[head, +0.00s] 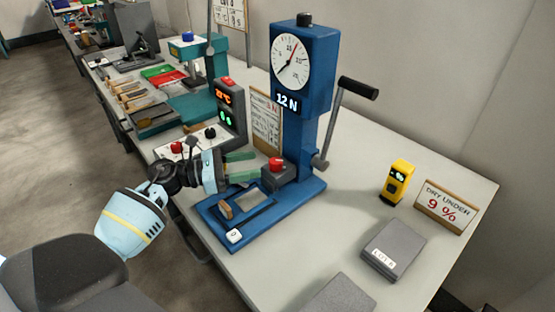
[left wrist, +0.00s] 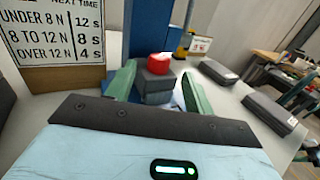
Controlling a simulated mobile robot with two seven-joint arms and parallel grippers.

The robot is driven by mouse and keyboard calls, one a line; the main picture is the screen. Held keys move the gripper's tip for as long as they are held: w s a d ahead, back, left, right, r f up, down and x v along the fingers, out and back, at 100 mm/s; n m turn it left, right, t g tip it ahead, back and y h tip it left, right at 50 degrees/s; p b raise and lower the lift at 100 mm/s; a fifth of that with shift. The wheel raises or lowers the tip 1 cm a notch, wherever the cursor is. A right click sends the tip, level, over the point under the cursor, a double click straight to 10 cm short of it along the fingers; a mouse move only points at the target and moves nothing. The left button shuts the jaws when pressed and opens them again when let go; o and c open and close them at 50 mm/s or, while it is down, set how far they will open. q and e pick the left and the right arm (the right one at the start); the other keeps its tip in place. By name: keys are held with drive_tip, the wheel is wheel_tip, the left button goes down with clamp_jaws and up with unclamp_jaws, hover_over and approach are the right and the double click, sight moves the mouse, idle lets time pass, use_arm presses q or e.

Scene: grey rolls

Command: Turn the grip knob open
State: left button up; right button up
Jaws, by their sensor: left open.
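The grip knob (head: 276,163) is a red round knob on top of a grey block (head: 281,180), set on the blue base of a tall blue tester (head: 302,130). My left gripper (head: 258,165) is open, its green fingers pointing at the block from the left. The fingertips are close to the block's near side. In the left wrist view, the red knob (left wrist: 158,63) and the grey block (left wrist: 154,85) appear between the two spread fingers; contact is not clear. Nothing is held. My right gripper is not in view.
The tester has a dial (head: 291,62), a "12 N" display (head: 288,102) and a crank handle (head: 357,88). A dark control box (head: 229,118) stands behind my gripper.

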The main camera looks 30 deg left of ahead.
sight(276, 160)
use_arm(q)
drive_tip(key=p+x, duration=0.1)
drive_tip(key=x, duration=0.5)
drive_tip(key=shift+r, duration=0.1)
drive_tip(key=shift+w+d, duration=0.45)
drive_tip(key=shift+d, duration=0.05)
drive_tip(key=shift+c, duration=0.4)
